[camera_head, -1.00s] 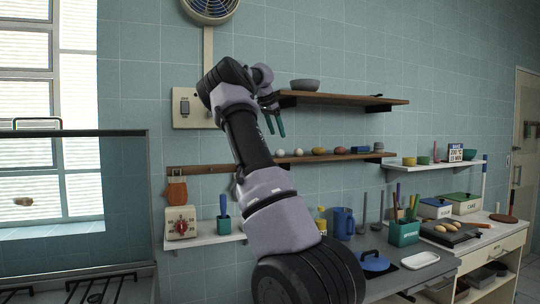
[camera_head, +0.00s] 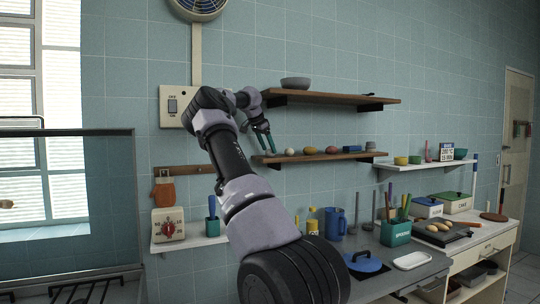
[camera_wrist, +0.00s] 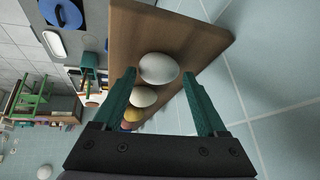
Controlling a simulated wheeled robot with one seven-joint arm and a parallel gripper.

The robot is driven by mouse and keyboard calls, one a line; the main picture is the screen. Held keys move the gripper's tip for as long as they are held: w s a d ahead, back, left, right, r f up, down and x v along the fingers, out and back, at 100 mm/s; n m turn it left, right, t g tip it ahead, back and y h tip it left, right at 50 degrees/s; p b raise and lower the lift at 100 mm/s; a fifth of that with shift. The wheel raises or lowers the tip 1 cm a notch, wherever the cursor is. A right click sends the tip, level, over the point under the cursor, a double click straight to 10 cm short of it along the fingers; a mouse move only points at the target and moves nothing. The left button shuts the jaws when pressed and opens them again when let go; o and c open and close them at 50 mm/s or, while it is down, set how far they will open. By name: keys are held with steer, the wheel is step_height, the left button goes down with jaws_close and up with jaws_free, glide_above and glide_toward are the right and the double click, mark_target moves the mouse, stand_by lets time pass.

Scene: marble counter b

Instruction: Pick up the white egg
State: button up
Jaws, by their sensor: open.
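The white egg (camera_wrist: 158,68) lies on the lower wooden shelf (camera_wrist: 190,40), nearest the shelf end, in the wrist view. My gripper (camera_wrist: 160,74) is open, its two green fingers pointing at the shelf. The egg shows in the gap between the fingertips; I cannot tell whether it is level with them or slightly beyond. In the head view my gripper (camera_head: 267,150) is at the left end of the lower shelf (camera_head: 330,157), and its fingers hide most or all of this egg.
A second pale egg (camera_wrist: 144,96) sits close beside it, also visible in the head view (camera_head: 290,152). Further along are an orange item (camera_head: 310,150), a brownish one (camera_head: 331,150), a blue block (camera_head: 352,149) and a grey cup (camera_head: 370,146). An upper shelf (camera_head: 340,98) hangs above; the tiled wall is behind.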

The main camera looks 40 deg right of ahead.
steer(key=shift+x, duration=0.8)
steer(key=c, duration=0.5)
steer(key=shift+r, duration=0.1)
